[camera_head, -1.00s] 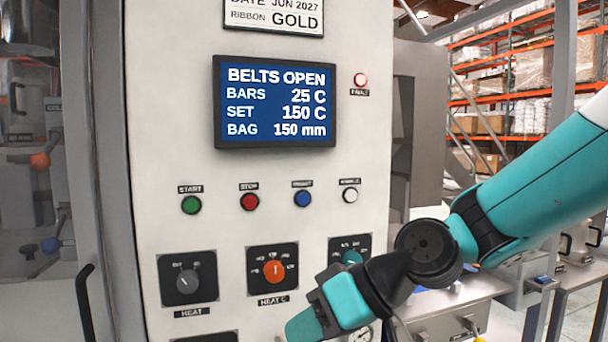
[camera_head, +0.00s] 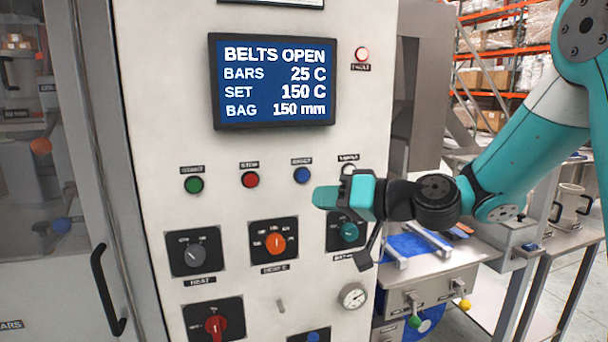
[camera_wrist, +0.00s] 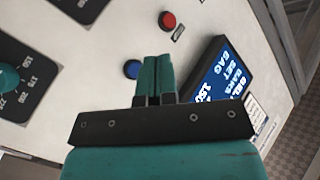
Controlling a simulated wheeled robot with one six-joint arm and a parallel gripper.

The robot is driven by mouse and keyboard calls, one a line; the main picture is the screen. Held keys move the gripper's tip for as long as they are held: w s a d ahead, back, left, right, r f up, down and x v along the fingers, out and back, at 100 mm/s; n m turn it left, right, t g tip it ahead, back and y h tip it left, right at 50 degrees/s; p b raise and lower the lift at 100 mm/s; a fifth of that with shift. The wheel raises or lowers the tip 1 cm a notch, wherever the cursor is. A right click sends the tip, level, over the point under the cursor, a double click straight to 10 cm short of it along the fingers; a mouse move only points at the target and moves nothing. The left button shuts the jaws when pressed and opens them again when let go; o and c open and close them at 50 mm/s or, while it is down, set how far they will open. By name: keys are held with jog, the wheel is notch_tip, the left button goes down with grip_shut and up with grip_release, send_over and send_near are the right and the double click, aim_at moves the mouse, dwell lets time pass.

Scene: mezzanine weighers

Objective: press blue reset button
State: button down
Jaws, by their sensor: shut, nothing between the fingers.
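The blue reset button (camera_head: 302,175) sits on the white panel, in the row below the screen, between the red stop button (camera_head: 250,180) and a white button (camera_head: 349,169) partly covered by my gripper. My gripper (camera_head: 325,197) is shut and empty. In the head view its tip appears just below and right of the blue button. The gap from fingertips to panel cannot be judged exactly. The button's label is small and blurred.
A green start button (camera_head: 194,185) is at the row's left. The screen (camera_head: 273,82) reads BELTS OPEN. Below are a heat switch (camera_head: 194,253), an orange dial (camera_head: 274,242), a teal dial (camera_head: 349,232) and a red switch (camera_head: 215,327). A metal table stands right.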

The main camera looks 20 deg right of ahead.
aim_at(310, 183)
jog(key=shift+w+p, duration=1.4)
jog(key=shift+w, duration=2.45)
jog(key=shift+w, duration=0.15)
jog(key=shift+w, duration=0.25)
jog(key=shift+w, duration=0.45)
jog(key=shift+s, duration=0.1)
jog(key=shift+s+b, duration=0.75)
